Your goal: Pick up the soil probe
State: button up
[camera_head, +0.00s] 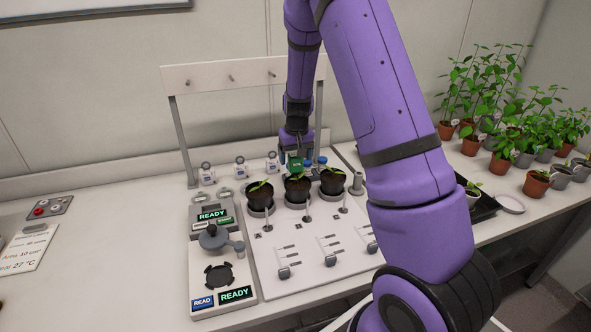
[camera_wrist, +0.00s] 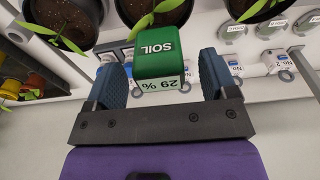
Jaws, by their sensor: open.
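The soil probe (camera_wrist: 160,52) is a green block marked "SOIL" with a "29 %" readout. In the wrist view it stands between the two blue fingers of my gripper (camera_wrist: 166,78), with visible gaps on both sides. My gripper is open around it. In the head view the green probe (camera_head: 295,163) shows small at the pots, just below my gripper (camera_head: 300,156). Its lower end is hidden; I cannot tell how deep it sits in the middle pot (camera_head: 297,190).
Dark pots with seedlings stand on both sides, at left (camera_head: 260,197) and right (camera_head: 333,181). Small labelled tags (camera_head: 240,168) stand behind them under a white rack frame (camera_head: 235,76). A grey device (camera_head: 218,262) with READY displays is at left. Potted plants (camera_head: 505,150) fill the far right.

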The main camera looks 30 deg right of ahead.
notch_tip(320, 180, down, 2)
jog(key=shift+w+d+f, duration=0.1)
jog(key=shift+w, duration=0.05)
jog(key=c, duration=1.1)
